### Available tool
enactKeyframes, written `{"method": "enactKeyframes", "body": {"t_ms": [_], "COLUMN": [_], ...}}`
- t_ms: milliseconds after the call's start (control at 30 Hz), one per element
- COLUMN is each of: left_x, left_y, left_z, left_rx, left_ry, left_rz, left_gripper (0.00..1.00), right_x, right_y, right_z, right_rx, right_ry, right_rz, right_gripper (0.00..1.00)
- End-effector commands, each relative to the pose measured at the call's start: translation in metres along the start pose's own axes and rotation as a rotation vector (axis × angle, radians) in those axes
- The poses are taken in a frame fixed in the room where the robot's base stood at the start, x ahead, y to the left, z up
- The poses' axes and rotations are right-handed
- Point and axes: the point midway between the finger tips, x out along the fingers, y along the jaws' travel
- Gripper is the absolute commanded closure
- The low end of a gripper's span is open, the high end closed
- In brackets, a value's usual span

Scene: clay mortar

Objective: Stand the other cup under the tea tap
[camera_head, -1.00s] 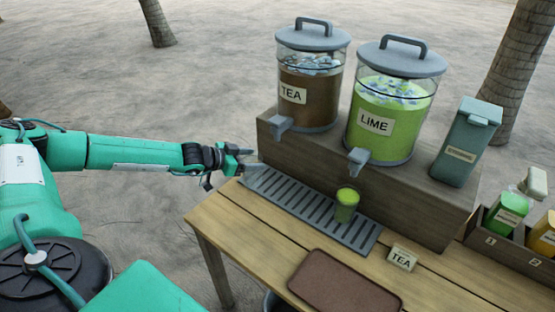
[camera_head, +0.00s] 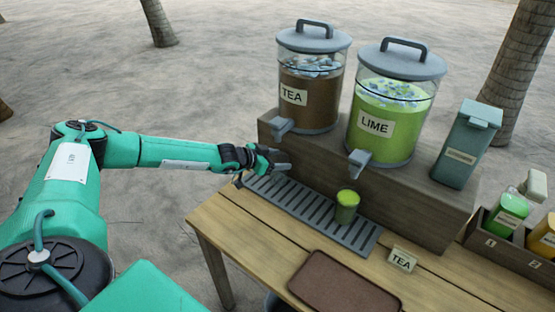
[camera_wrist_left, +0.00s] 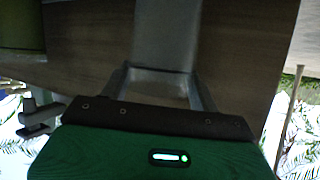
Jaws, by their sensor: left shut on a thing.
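My left gripper (camera_head: 280,162) is at the left end of the drip tray (camera_head: 310,212), just below the tea tap (camera_head: 281,127). In the left wrist view its fingers (camera_wrist_left: 160,85) are closed around a plain grey thing (camera_wrist_left: 165,40), which seems to be the other cup; its far end runs out of that view. In the head view the gripper mostly hides it, so I cannot tell whether it touches the tray. The tea dispenser (camera_head: 310,98) stands above on the wooden riser. A cup of green lime drink (camera_head: 346,207) stands upright on the tray. My right gripper is not in view.
The lime dispenser (camera_head: 390,110) and a teal container (camera_head: 467,145) share the riser (camera_head: 420,197). A brown serving tray (camera_head: 343,285) and a TEA sign (camera_head: 402,258) are on the table front. A crate of bottles (camera_head: 500,240) is at the right.

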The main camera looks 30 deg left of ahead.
Motion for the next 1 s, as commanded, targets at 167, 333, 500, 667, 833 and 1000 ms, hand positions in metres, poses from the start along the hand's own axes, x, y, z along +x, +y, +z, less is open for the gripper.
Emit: {"method": "enactKeyframes", "body": {"t_ms": [167, 333, 500, 667, 833, 1000], "left_x": [0.0, 0.001, 0.001, 0.001, -0.006, -0.032], "left_y": [0.0, 0.0, 0.0, 0.0, 0.0, -0.001], "left_z": [0.001, 0.003, 0.003, 0.003, 0.0, 0.001], "left_rx": [0.0, 0.0, 0.0, 0.0, 0.0, 0.0], "left_ry": [0.0, 0.0, 0.0, 0.0, -0.001, -0.001], "left_rz": [0.0, 0.0, 0.0, 0.001, 0.0, -0.001], "left_gripper": [0.6, 0.28, 0.16, 0.16, 0.16, 0.16], "right_x": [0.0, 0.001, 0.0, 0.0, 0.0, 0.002], "right_y": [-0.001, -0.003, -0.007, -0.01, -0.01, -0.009], "right_z": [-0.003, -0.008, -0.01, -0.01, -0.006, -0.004], "right_rx": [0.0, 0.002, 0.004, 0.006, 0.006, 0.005], "right_ry": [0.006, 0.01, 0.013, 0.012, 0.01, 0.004], "right_rz": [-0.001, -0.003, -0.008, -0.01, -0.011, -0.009], "right_gripper": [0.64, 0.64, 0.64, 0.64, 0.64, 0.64]}}
